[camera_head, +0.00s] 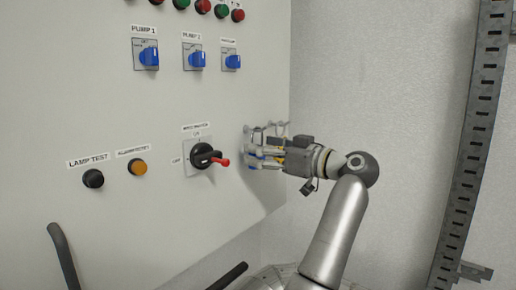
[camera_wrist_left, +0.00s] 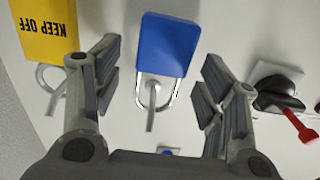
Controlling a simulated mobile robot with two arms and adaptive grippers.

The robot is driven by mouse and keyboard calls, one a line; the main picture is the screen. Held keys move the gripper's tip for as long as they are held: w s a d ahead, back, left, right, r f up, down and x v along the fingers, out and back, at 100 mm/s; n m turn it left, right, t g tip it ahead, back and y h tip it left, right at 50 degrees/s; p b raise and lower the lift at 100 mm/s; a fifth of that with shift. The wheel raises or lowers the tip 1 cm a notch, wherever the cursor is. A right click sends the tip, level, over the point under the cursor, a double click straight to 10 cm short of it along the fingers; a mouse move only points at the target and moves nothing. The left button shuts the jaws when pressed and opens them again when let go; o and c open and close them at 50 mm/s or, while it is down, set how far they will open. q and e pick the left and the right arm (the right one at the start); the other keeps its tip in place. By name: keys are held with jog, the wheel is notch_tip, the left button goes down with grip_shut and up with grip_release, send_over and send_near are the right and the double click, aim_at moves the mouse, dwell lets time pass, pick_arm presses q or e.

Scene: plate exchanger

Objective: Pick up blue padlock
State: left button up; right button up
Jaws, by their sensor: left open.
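The blue padlock (camera_wrist_left: 165,43) shows in the left wrist view, its body at the top centre and its metal shackle below, around a thin metal peg on the pale panel. My left gripper (camera_wrist_left: 157,85) is open, with one finger on each side of the padlock and visible gaps to both. In the head view my left gripper (camera_head: 253,150) is at the panel's right edge, and its fingers hide most of the padlock. I cannot tell how much distance remains in depth. My right gripper is not in view.
The black rotary switch with a red handle (camera_head: 205,156) is close to the gripper's other side. Blue selector switches (camera_head: 147,57) and lamps are higher up. A slotted metal post (camera_head: 470,150) stands at right.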

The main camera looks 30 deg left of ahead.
pick_arm(q)
jog(key=shift+a, duration=1.25)
jog(key=shift+w+d, duration=0.1)
jog(key=shift+d, duration=0.1)
jog(key=shift+c, duration=1.4)
jog(key=c, duration=0.9)
jog(key=shift+r+p, duration=0.1)
jog(key=shift+p, duration=0.2)
